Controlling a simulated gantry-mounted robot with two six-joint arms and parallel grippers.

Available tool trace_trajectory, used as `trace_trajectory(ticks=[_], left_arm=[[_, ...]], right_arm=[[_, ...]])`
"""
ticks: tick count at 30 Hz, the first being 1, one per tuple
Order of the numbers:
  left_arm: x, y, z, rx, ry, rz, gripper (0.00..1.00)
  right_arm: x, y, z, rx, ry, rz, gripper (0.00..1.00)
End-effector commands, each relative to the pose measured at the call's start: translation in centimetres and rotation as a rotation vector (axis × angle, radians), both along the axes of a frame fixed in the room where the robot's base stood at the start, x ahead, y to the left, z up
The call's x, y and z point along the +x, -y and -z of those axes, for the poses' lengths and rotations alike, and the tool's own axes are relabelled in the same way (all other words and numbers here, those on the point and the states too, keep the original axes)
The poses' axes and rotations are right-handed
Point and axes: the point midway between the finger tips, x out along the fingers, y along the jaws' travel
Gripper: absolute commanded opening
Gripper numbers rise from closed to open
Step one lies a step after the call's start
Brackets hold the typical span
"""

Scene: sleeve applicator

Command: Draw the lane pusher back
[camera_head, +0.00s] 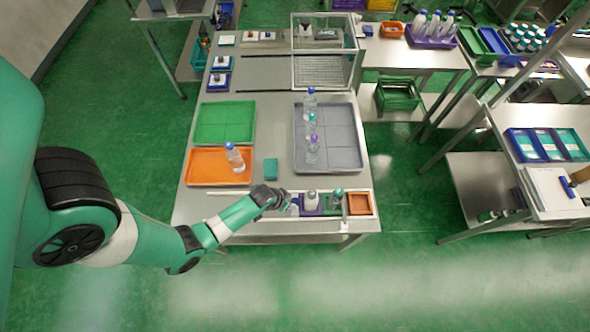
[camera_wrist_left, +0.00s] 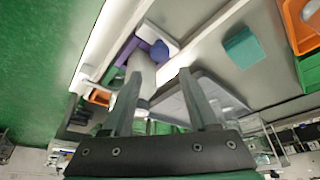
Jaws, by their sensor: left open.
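The lane (camera_head: 330,213) is a narrow white-walled strip along the near edge of the steel table. It holds a purple part (camera_head: 311,211) with a white bottle-like item (camera_head: 312,198), a green part, and an orange-brown square tray (camera_head: 359,204) at its right end. I cannot single out the lane pusher with certainty. My left gripper (camera_head: 285,201) is at the lane's left end. In the left wrist view its two fingers (camera_wrist_left: 161,80) are apart, with nothing clearly held. Beyond them show a purple part (camera_wrist_left: 126,48) and a pale cylinder, partly behind one finger. My right gripper is not in view.
A green tray (camera_head: 225,106), an orange tray (camera_head: 207,181) with a bottle (camera_head: 235,159), and a grey tray (camera_head: 345,158) with several bottles lie farther back. A teal block (camera_head: 270,169) stands between the trays. A clear-walled case (camera_head: 323,72) stands at the far end.

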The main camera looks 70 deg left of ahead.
Motion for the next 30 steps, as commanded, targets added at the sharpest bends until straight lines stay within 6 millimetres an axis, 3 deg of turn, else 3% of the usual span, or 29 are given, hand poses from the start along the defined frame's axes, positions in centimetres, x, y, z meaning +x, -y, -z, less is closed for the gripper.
trace_trajectory(ticks=[1, 3, 10, 15, 24, 25, 30], left_arm=[[0.4, -0.2, 2.0, 0.0, 0.0, 0.0, 0.59], [0.9, -0.5, 3.5, 0.001, 0.002, 0.0, 0.59], [2.5, -1.3, 7.4, 0.001, 0.002, 0.0, 0.59], [3.2, -1.7, 8.9, 0.0, 0.001, 0.0, 0.59], [3.3, -1.8, 8.9, 0.0, 0.001, 0.0, 0.59], [3.3, -1.8, 8.9, 0.0, 0.001, 0.0, 0.58], [3.3, -1.7, 8.9, 0.0, 0.001, 0.0, 0.27]], right_arm=[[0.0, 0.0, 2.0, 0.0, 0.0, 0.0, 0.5], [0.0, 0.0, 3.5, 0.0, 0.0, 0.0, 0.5], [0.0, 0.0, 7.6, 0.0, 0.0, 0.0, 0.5], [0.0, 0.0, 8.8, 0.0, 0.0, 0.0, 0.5], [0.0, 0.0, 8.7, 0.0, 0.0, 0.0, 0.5], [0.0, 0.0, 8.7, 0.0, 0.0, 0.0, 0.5], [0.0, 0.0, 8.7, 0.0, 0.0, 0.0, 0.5]])
